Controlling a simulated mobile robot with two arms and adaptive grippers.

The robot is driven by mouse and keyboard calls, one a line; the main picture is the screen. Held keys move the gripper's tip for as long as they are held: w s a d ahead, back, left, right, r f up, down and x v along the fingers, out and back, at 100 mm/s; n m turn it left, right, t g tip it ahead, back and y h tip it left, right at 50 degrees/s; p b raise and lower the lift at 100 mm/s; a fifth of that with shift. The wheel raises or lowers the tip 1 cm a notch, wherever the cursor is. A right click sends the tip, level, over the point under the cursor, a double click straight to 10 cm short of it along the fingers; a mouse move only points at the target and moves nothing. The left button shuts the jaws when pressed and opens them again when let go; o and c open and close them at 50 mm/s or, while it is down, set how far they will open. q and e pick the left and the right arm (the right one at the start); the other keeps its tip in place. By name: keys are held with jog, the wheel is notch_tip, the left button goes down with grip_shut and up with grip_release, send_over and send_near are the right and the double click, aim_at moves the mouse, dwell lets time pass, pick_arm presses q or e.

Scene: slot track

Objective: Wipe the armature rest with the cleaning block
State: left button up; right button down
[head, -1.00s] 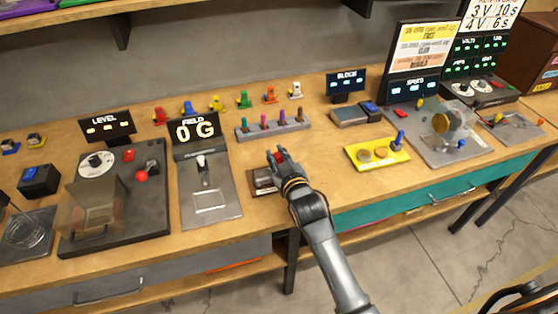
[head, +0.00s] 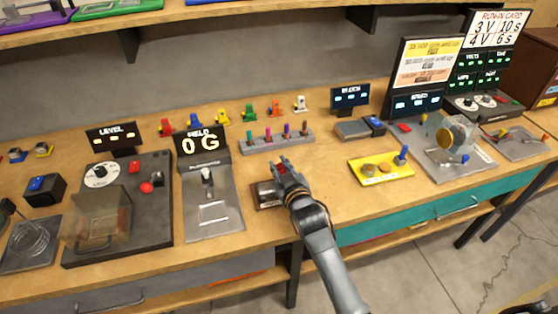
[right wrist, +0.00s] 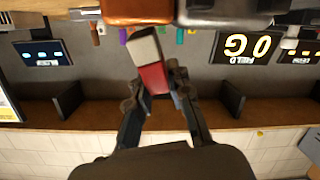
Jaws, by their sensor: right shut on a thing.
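My right gripper (head: 284,172) is over the middle of the bench, shut on a small block. In the right wrist view the cleaning block (right wrist: 151,66) is pale grey at one end and red at the other, tilted between the fingers. In the head view only a little of its red shows between the fingertips. A low brown stand with a grey top (head: 265,195), which looks like the armature rest, lies just left of the gripper and is partly hidden by it. I cannot tell whether the block touches it. My left gripper is not in view.
The FIELD panel (head: 212,213) stands left of the stand. A grey rack (head: 262,147) with several coloured pegs is behind the gripper. A yellow tray (head: 405,172) lies to the right. Bare wood lies between the gripper and this tray.

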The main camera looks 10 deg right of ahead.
jog(key=shift+s, duration=0.7)
jog(key=shift+s+p, duration=0.95)
jog(key=shift+s, duration=0.2)
jog(key=shift+s+a+r, duration=0.1)
jog(key=shift+a+r, duration=0.05)
jog(key=shift+r, duration=0.05)
jog(key=shift+w+f, duration=0.15)
jog(key=shift+w, duration=0.1)
jog(key=shift+w+b, duration=0.75)
jog(key=shift+w, duration=1.6)
jog(key=shift+w+f, duration=0.1)
jog(key=shift+w, duration=0.15)
jog(key=shift+s+p, duration=0.7)
jog(key=shift+s, duration=0.15)
jog(key=shift+s+p, duration=0.3)
jog(key=shift+s, duration=0.4)
jog(key=shift+s+p, duration=0.55)
jog(key=shift+s, duration=0.8)
